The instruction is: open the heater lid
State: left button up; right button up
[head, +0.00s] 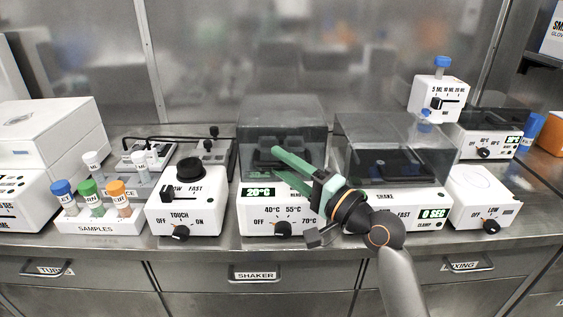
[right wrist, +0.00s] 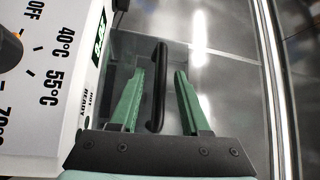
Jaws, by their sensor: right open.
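The heater (head: 257,222) is a white box at the middle of the bench, with a 20°C display and a dial. Its smoky clear lid (head: 281,108) is down over the top. My right gripper (head: 275,170) is in front of the lid, its green fingers spread. In the right wrist view, the lid's black bar handle (right wrist: 157,88) lies between the two open fingers of the gripper (right wrist: 159,72). A gap shows on each side of the bar. In the head view the fingers hide most of the handle. My left gripper is out of view.
The shaker (head: 405,198) with its own clear cover stands close on the right. A vortex mixer (head: 187,208) and a sample rack (head: 100,226) with several capped vials stand on the left. A metal wall is behind.

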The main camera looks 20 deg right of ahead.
jog(key=shift+w+a, duration=0.2)
jog(key=shift+w, duration=0.15)
jog(key=shift+c, duration=0.2)
grip_shut()
dwell(1.0)
